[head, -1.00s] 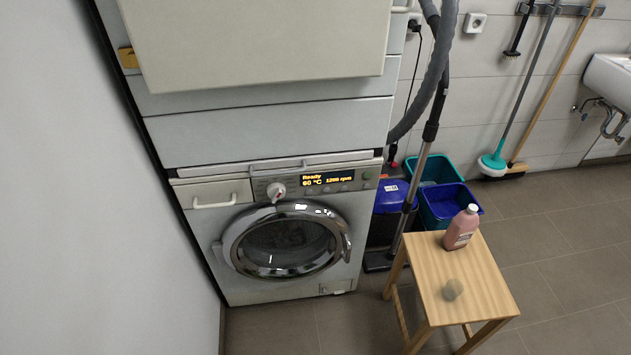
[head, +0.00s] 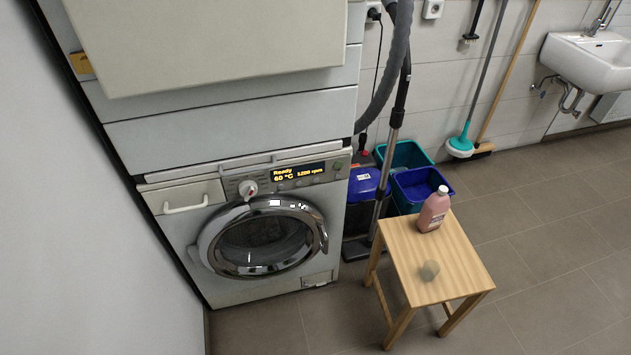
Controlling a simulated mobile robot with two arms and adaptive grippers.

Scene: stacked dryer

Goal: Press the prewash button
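The washing machine (head: 180,255) stands at the left below the stacked upper unit, with its round door (head: 262,240) shut. Its control panel (head: 262,182) runs along the top front, with a white dial (head: 248,188) and a lit display (head: 297,172) reading Ready, 60 °C and 1200 rpm. A row of small buttons (head: 300,183) sits under the display, and a greenish button (head: 338,165) is at the panel's right end. The labels are too small to read, so I cannot tell which is the prewash button. Neither of my grippers is in view.
A vacuum cleaner tube (head: 392,130) and blue and teal bins (head: 410,153) are behind. Floor (head: 260,325) before the machine is clear.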

